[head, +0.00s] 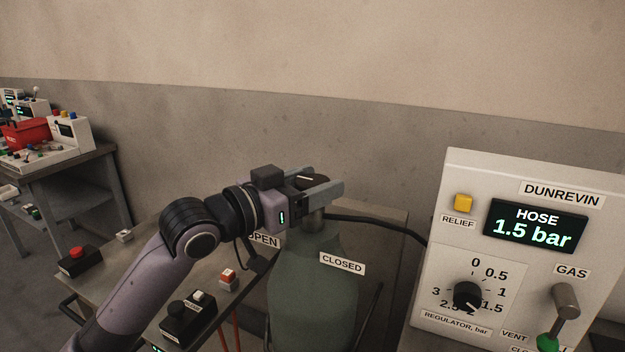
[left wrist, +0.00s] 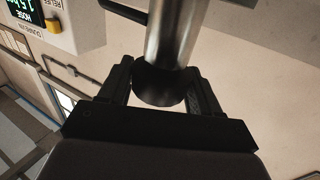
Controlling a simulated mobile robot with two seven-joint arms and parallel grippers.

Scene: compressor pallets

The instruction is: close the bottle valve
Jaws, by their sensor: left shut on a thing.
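The green gas bottle (head: 312,285) stands upright in front of the grey wall. Its valve knob (head: 309,179), dark on top with a pale pointer line, sits at the top of the neck. My left gripper (head: 318,187) is shut on the valve knob, with a finger on each side. In the left wrist view the dark round knob (left wrist: 160,86) lies between the two fingers, with the metal neck (left wrist: 176,35) beyond it. A CLOSED label (head: 342,264) is on the right of the bottle and an OPEN label (head: 264,240) on the left, partly hidden by my arm. My right gripper does not show.
A white Dunrevin panel (head: 480,170) stands at right, reading HOSE 1.5 bar, with a yellow relief button (head: 463,202), regulator knob (head: 467,296) and gas lever (head: 566,300). A black hose (head: 375,222) runs from the bottle towards it. A bench (head: 60,165) stands far left.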

